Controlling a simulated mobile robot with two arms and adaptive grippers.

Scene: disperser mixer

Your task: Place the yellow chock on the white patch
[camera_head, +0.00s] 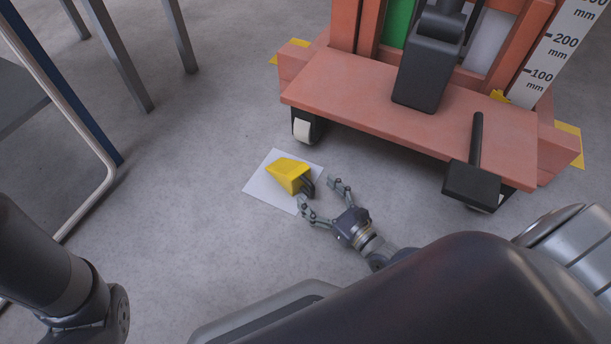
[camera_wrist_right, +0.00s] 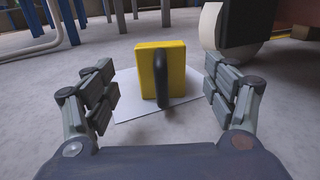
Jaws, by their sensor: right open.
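The yellow chock (camera_head: 287,173) sits on the white patch (camera_head: 262,187) on the floor, with its dark handle facing my right gripper. My right gripper (camera_head: 320,189) is open, low near the floor, with its fingertips close to the handle side of the chock. In the right wrist view the chock (camera_wrist_right: 174,66) stands ahead between the open fingers (camera_wrist_right: 161,92), its black handle pointing at the gripper and apart from both fingers. The white patch (camera_wrist_right: 128,92) shows under and around it. Part of the left arm shows at the lower left, but its gripper is not visible.
An orange wheeled machine base (camera_head: 405,118) stands just behind and right of the patch, with a white caster (camera_head: 303,130) near the chock. A black pedal (camera_head: 471,182) sticks out at its right. A metal-framed cart (camera_head: 95,140) is at left. Floor left of the patch is clear.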

